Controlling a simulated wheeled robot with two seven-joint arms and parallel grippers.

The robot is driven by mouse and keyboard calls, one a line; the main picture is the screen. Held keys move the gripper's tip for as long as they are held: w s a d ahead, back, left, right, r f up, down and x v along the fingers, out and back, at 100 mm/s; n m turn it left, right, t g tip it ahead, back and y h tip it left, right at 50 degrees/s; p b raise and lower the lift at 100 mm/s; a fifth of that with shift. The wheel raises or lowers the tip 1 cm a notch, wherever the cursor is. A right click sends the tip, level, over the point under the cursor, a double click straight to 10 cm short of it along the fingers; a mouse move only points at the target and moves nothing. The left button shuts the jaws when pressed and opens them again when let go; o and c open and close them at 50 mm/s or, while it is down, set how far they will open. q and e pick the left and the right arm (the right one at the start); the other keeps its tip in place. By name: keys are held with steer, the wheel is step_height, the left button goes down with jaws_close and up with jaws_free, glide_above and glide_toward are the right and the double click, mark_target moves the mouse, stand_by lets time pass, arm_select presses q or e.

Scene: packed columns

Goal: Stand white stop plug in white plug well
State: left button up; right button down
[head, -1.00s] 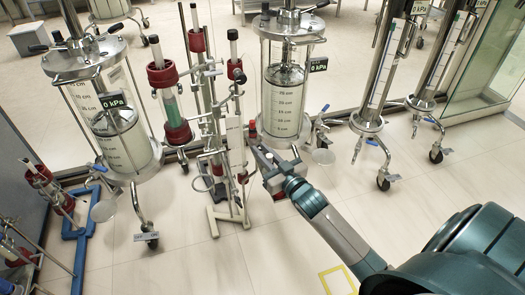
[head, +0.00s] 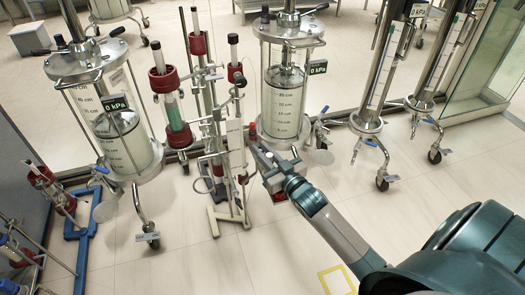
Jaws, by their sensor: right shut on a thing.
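My right gripper (head: 262,158) reaches in from the lower right, in front of the large clear column. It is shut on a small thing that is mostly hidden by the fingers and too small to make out. I cannot pick out the white stop plug or the white plug well for certain. Just left of the fingertips stands a slim column rig with red collars and a tall white plate (head: 235,142). A small red piece (head: 252,130) shows just above the fingertips; I cannot tell whether it touches them. My left gripper is not in view.
The rig's pale foot (head: 228,218) stands on the tiled floor. Large clear columns on castors stand at left (head: 128,150) and behind the gripper (head: 286,100). Steel columns (head: 375,85) stand at right. The floor at front centre is clear, with a yellow marking (head: 337,280).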

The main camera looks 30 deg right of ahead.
steer(key=shift+r, duration=0.35)
stand_by(0.6)
steer(key=shift+p, duration=1.2)
stand_by(1.0)
steer(key=shift+f+b, duration=0.75)
steer(key=shift+f, duration=0.55)
stand_by(0.4)
steer(key=c, duration=1.6)
jaws_free()
steer(key=shift+s+f, duration=0.15)
steer(key=shift+s, duration=0.2)
steer(key=s, duration=1.6)
steer(key=shift+s+d+r+p, duration=0.25)
steer(key=shift+s+r+p, duration=0.05)
steer(key=shift+s+p, duration=0.1)
